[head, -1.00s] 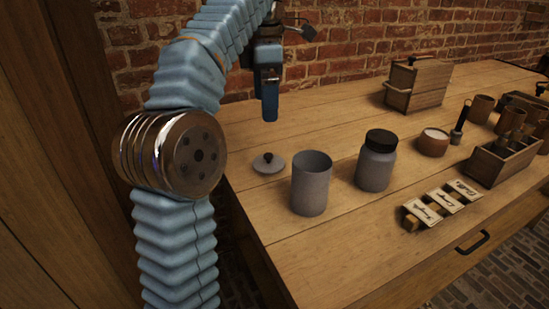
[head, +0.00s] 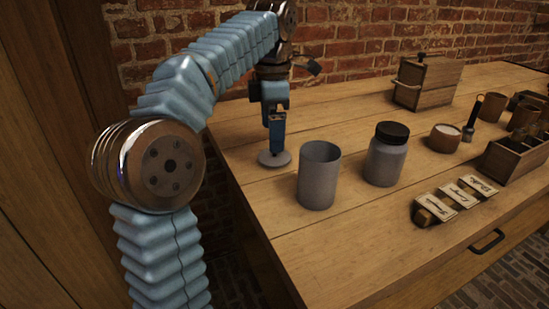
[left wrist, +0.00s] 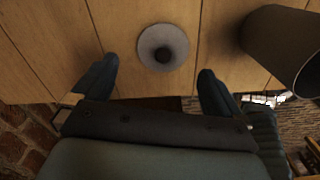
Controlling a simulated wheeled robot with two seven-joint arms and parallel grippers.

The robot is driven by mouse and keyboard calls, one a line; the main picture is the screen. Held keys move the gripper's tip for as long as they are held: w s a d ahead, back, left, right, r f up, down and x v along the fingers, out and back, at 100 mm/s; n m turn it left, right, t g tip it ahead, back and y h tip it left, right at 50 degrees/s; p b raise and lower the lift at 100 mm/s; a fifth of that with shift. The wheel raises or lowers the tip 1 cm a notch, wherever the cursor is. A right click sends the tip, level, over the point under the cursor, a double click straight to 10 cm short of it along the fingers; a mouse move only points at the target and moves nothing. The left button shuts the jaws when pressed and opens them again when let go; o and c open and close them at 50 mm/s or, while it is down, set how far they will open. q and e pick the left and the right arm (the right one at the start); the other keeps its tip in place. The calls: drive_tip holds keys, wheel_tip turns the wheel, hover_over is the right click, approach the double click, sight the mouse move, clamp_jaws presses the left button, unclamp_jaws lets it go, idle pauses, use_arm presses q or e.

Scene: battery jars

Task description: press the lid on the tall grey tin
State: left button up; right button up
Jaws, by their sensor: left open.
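The tall grey tin (head: 319,177) stands upright and open-topped on the table; its side also shows at the upper right of the left wrist view (left wrist: 272,45). The round grey lid (head: 275,160) lies flat on the table to the left of the tin. In the left wrist view the lid (left wrist: 152,42) shows its dark knob, beyond and between the fingertips. My left gripper (head: 276,150) points down over the lid, with its fingers apart on either side (left wrist: 158,75) and nothing between them. In the head view the gripper hides the knob. My right gripper is not in view.
A grey jar with a black lid (head: 386,157) stands right of the tin. Label cards (head: 460,197) lie near the front edge. A wooden bowl (head: 445,138), a wooden box (head: 427,84) and a divided crate (head: 518,155) stand farther right. The table in front of the tin is clear.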

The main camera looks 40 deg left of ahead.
use_arm(q)
drive_tip(key=shift+s+f+b, duration=0.2)
drive_tip(key=shift+f+b, duration=0.55)
drive_tip(key=shift+f, duration=1.9)
drive_tip(key=c, duration=1)
drive_tip(key=shift+r, duration=0.15)
